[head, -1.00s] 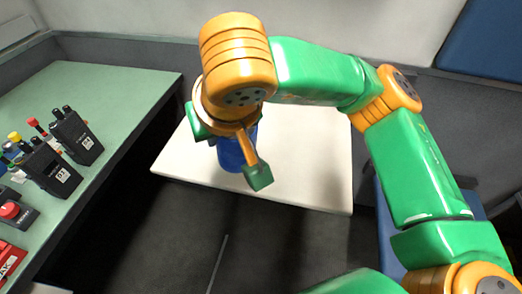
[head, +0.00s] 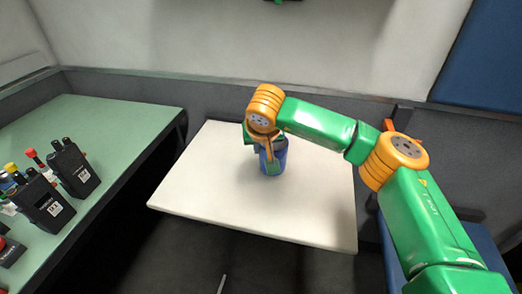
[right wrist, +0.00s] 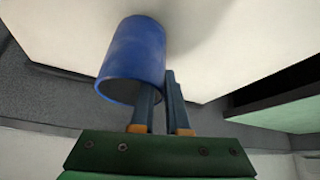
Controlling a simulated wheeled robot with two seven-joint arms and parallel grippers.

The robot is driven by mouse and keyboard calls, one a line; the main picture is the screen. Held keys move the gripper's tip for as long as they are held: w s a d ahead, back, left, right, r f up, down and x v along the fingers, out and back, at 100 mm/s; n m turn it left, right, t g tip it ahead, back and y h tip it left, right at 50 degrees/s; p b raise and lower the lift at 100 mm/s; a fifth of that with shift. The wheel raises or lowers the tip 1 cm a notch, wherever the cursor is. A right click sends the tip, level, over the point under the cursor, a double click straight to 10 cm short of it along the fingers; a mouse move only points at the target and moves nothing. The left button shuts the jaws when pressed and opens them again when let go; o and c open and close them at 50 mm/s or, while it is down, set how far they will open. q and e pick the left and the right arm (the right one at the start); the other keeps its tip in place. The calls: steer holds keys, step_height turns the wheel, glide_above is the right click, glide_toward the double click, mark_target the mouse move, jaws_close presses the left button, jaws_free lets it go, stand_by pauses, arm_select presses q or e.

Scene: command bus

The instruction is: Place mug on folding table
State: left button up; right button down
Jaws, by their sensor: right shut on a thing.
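The blue mug (head: 281,160) is over the middle of the white folding table (head: 220,200) in the head view. My right gripper (head: 271,158) is at the mug, shut on it. In the right wrist view, the two fingers (right wrist: 162,95) meet the mug (right wrist: 133,50) at its rim side, and its open end faces the camera. A soft shadow lies on the tabletop beside the mug. I cannot tell whether the mug's base touches the table. My left gripper is not seen.
A green desk (head: 105,120) at the left holds radios (head: 75,167) and small coloured items. A dark gap separates it from the folding table. A blue seat (head: 470,250) is at the right. Most of the white tabletop is clear. A grey wall stands behind.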

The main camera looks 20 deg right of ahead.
steer(key=shift+f, duration=0.75)
steer(key=c, duration=0.9)
jaws_free()
steer(key=v, duration=1.2)
